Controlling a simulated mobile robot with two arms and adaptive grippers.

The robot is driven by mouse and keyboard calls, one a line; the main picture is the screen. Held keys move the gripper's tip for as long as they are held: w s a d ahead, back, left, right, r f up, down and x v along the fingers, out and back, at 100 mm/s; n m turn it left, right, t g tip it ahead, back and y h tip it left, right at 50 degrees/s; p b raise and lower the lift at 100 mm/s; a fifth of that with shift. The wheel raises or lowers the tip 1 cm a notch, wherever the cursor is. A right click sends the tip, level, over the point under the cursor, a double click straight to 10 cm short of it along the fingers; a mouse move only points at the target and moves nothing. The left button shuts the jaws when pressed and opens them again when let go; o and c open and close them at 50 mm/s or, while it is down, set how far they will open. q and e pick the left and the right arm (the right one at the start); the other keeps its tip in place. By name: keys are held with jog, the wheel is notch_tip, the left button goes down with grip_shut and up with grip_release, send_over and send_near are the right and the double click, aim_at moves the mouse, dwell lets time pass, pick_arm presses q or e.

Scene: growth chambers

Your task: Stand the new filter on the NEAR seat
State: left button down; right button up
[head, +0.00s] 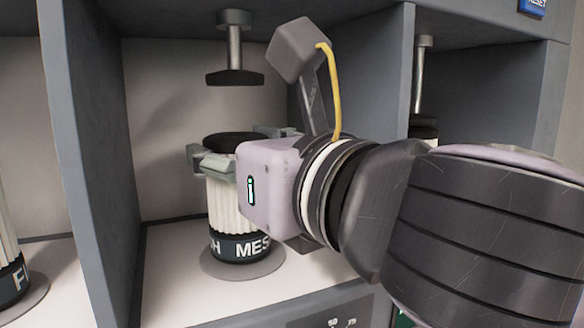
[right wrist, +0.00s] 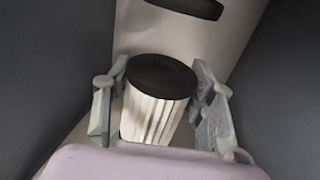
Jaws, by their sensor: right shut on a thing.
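A pleated white filter (head: 222,205) with a black top and a dark base band lettered "H MES" is upright in the middle bay. It is over a round grey seat (head: 268,264) and seems to stand on it; I cannot tell for sure that its base touches. My right gripper (head: 212,160) is shut around the filter's upper part, coming in from the right. In the right wrist view the filter (right wrist: 155,112) is between the two grey fingers. Part of its right side is hidden by my gripper. My left gripper is out of view.
A dark-footed plunger (head: 235,62) hangs above the filter with a gap. Grey dividers (head: 95,150) flank the bay. Another filter (head: 10,262) stands on a round seat in the left bay. The right bay has a rod (head: 420,75) over a dark-topped object, mostly hidden by my arm.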

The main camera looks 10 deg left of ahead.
jog(key=shift+r, duration=0.15)
jog(key=shift+s+d, duration=0.1)
jog(key=shift+f, duration=0.2)
jog(key=o, duration=1.3)
jog(key=shift+c, duration=0.2)
jog(key=b+v, duration=0.4)
jog(key=v, duration=0.8)
jog(key=shift+r, duration=0.25)
